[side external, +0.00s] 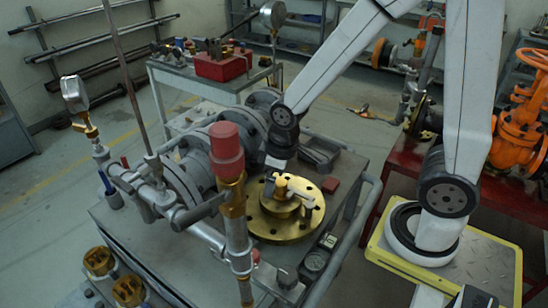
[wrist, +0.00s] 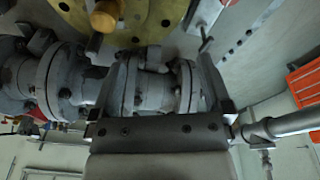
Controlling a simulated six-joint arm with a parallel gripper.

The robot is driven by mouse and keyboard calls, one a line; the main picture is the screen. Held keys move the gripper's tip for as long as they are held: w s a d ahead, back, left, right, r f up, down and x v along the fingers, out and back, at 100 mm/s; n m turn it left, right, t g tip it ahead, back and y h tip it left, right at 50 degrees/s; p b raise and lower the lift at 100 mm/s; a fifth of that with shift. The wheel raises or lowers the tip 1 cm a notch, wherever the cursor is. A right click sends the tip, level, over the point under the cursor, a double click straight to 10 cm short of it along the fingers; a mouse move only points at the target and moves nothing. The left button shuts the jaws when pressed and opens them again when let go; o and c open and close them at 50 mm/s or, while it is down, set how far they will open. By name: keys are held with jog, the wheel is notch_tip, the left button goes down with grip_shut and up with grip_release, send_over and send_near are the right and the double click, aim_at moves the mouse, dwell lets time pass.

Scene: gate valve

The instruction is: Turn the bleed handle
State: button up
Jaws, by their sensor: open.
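A grey lever handle (side external: 200,212) juts left from the upright brass and grey pipe fitting with a red cap (side external: 226,150). A thinner grey bar (side external: 153,167) sits on the pipework further left. The frames do not settle which is the bleed handle. My gripper shows in the wrist view (wrist: 167,65) with its two dark fingers wide apart and nothing held between them. Grey flanged valve pipe (wrist: 155,92) shows behind the fingers, apparently not gripped. In the side view my wrist hangs beside the flanged pipe and the brass flange (side external: 268,226); the fingers are hard to make out there.
The brass flange also shows in the wrist view (wrist: 150,15). Brass fittings (side external: 98,262) stand front left. A red box (side external: 222,65) sits on the cart behind. An orange valve (side external: 520,125) is at right.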

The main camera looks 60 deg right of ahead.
aim_at(222, 230)
jog(key=w+a+f+n, duration=0.2)
jog(key=a+n, duration=0.1)
jog(key=n, duration=0.1)
jog(key=w+a+f+n+g, duration=0.1)
jog(key=w+a+f+n, duration=0.1)
jog(key=w+a+n, duration=0.1)
jog(key=w+a+f+n+g, duration=0.1)
jog(key=w+a+f+n, duration=0.1)
jog(key=a+n, duration=0.2)
jog(key=shift+w+a+f+n, duration=0.1)
jog(key=shift+w+a+n, duration=0.1)
jog(key=shift+n, duration=0.35)
jog(key=shift+w+a+f+n, duration=0.1)
jog(key=shift+w+a+n, duration=0.05)
jog(key=shift+n, duration=0.4)
jog(key=shift+f, duration=3.85)
jog(key=c, duration=1.3)
